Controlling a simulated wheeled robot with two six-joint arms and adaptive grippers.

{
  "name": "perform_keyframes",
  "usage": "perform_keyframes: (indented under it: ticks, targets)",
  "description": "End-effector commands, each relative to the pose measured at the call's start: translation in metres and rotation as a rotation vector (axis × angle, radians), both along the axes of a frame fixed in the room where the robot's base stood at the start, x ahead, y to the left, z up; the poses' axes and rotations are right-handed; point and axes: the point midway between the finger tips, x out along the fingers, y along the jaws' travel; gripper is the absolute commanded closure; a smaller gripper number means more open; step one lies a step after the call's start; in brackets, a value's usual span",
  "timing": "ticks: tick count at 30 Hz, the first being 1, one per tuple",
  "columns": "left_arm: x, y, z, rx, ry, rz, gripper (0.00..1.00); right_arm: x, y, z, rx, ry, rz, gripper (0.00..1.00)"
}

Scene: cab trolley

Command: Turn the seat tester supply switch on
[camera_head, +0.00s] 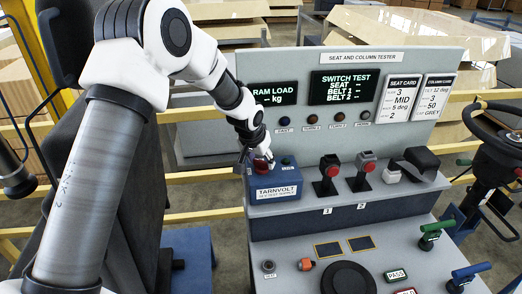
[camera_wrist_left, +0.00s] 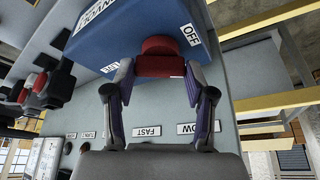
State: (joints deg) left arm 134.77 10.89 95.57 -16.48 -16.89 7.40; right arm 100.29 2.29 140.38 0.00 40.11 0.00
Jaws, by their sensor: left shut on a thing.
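The seat tester supply is a blue box (camera_head: 275,191) labelled TARNVOLT at the left end of the tester's shelf. Its red switch (camera_head: 262,166) is on top, partly hidden by my left gripper (camera_head: 262,160). In the left wrist view, the red switch (camera_wrist_left: 160,47) is on the blue box (camera_wrist_left: 135,30), beside a label reading OFF. The two fingertips of my left gripper (camera_wrist_left: 160,72) are shut on opposite sides of the red handle. Which way the switch points I cannot tell. My right gripper is not in view.
Two red-topped levers (camera_head: 328,170) stand right of the box. The tester panel (camera_head: 395,55) with dark displays and a row of knobs rises behind. A steering wheel (camera_head: 497,125) is at the far right. Yellow rails run behind the tester.

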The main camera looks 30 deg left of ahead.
Motion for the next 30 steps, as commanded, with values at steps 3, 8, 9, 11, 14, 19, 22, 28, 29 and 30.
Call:
perform_keyframes:
  ticks: [3,8,9,11,14,19,22,28,29,30]
  targets:
    - [0.0,0.001,0.0,-0.003,0.002,-0.105,0.8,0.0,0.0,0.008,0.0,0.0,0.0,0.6]
    - [0.001,0.002,-0.005,-0.002,-0.001,-0.257,0.8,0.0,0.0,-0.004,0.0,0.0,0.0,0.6]
    - [0.001,0.002,-0.006,-0.002,-0.002,-0.293,0.8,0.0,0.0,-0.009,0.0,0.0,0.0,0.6]
    - [0.001,0.002,-0.008,-0.002,-0.002,-0.352,0.8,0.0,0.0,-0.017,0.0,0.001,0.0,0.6]
    - [0.002,0.003,-0.008,-0.001,-0.003,-0.448,0.8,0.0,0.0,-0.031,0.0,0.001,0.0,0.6]
    - [0.002,0.003,-0.007,0.0,-0.002,-0.609,0.8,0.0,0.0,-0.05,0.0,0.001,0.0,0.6]
    - [0.002,0.003,-0.006,0.0,-0.001,-0.695,0.8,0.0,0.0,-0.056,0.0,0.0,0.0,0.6]
    - [0.002,0.004,-0.004,0.001,0.0,-0.837,0.8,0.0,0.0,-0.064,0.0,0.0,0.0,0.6]
    - [0.002,0.004,-0.003,0.001,0.0,-0.854,0.8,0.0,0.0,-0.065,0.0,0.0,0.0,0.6]
    - [0.002,0.004,-0.003,0.0,0.0,-0.875,0.8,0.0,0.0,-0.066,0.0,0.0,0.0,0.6]
